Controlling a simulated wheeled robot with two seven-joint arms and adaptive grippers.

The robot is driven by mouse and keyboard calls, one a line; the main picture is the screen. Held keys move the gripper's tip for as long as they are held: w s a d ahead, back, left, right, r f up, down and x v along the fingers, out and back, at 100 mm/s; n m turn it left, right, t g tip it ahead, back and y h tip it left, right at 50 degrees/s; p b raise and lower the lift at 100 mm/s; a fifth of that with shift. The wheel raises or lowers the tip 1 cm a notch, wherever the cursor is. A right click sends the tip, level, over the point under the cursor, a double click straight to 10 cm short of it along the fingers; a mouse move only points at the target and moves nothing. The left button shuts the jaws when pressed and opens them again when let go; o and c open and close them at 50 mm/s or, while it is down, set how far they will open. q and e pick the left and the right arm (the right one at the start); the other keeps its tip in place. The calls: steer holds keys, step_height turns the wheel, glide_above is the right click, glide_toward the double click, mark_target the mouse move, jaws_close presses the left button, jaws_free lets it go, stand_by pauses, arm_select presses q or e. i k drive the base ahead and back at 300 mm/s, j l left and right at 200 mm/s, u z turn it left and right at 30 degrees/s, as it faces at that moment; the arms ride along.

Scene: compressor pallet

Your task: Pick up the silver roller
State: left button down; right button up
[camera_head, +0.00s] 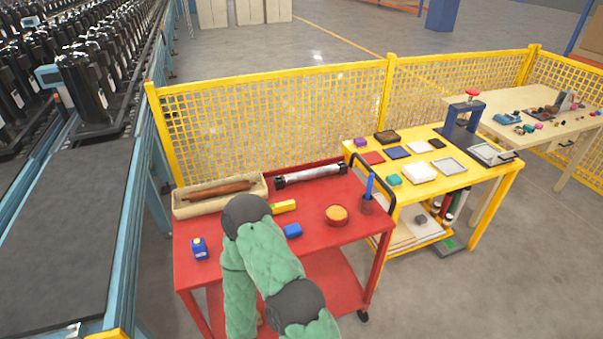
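The silver roller (310,175) is a pale metallic cylinder with dark ends. It lies sideways at the back of the red cart's top (330,235), just right of a beige tray (192,210). One of my arms, in a green cover with dark joints, rises from the bottom and stands in front of the cart's middle. Its bend is left of and below the roller in the picture, and the roller is not covered by it. Neither of my grippers shows in this view.
The tray holds a brown wooden roller (225,188). The cart also bears a blue bottle (199,248), a yellow block (284,206), a blue block (292,230), a round orange-topped item (337,214) and a cup (367,204). A yellow mesh fence (280,120) stands behind.

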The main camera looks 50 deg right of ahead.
mark_target(289, 179)
steer(key=i+z, duration=0.25)
steer(key=z, duration=0.2)
steer(key=i+j+z, duration=0.1)
steer(key=z, duration=0.35)
steer(key=i+z, duration=0.1)
steer(key=z, duration=1.05)
steer(key=l+u, duration=0.1)
steer(key=u, duration=0.4)
steer(key=l+u, duration=0.15)
steer(key=u, duration=0.3)
steer(key=l+u, duration=0.1)
steer(key=u, duration=0.4)
steer(key=l+u, duration=0.15)
steer(key=u, duration=0.3)
steer(key=l+u, duration=0.15)
steer(key=u, duration=0.35)
steer(key=k+l+u, duration=0.5)
steer(key=l, duration=0.15)
steer(key=k+l+u, duration=0.7)
steer(key=k+u, duration=0.25)
steer(key=k, duration=0.15)
